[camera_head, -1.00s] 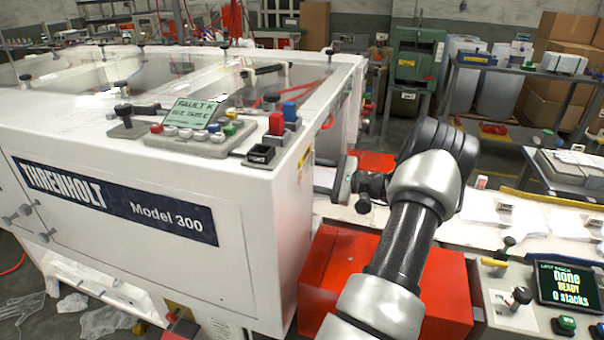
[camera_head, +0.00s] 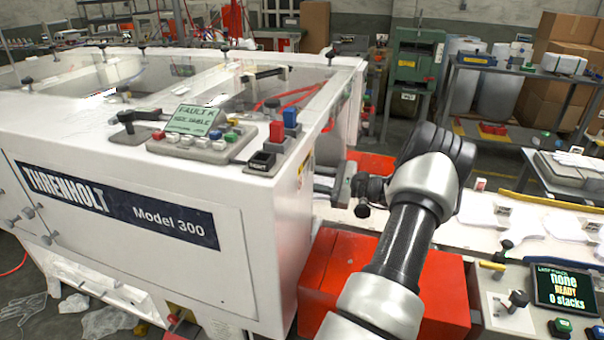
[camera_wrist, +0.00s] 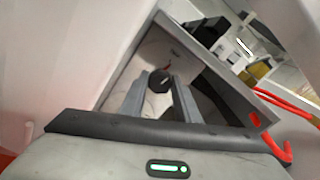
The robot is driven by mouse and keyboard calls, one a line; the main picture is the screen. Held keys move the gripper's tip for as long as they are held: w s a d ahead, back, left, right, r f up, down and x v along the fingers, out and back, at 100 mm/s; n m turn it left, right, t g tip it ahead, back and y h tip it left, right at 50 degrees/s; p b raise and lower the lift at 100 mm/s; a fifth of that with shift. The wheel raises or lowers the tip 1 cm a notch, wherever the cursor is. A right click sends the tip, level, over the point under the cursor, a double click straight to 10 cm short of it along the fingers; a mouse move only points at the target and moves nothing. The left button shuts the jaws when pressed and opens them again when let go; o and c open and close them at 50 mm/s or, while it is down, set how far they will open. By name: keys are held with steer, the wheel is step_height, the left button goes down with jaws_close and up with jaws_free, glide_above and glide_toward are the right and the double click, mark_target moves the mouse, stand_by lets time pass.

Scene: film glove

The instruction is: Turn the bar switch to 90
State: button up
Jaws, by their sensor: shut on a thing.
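The bar switch (camera_wrist: 160,80) shows in the wrist view as a dark round knob with a small red mark just above it, on a grey recessed plate (camera_wrist: 150,55). My gripper (camera_wrist: 159,88) has its two grey fingers on either side of the knob and is shut on it. The fingertips hide part of the knob, so its exact angle is hard to read. In the head view my gripper (camera_head: 325,183) reaches the right end face of the white machine (camera_head: 260,215). The switch is hidden there.
A button panel (camera_head: 207,149) with a fault display stands on the machine top. A red box (camera_head: 400,275) lies below my arm. A control panel with a screen (camera_head: 565,288) is at lower right. Red hooks (camera_wrist: 285,150) show beside the recess in the wrist view.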

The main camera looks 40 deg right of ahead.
steer(key=shift+m+p, duration=3.45)
steer(key=shift+m, duration=4.35)
steer(key=o, duration=1)
steer(key=shift+o, duration=0.2)
steer(key=b+v, duration=0.1)
steer(key=v, duration=1.6)
steer(key=shift+s, duration=0.2)
steer(key=shift+d, duration=0.1)
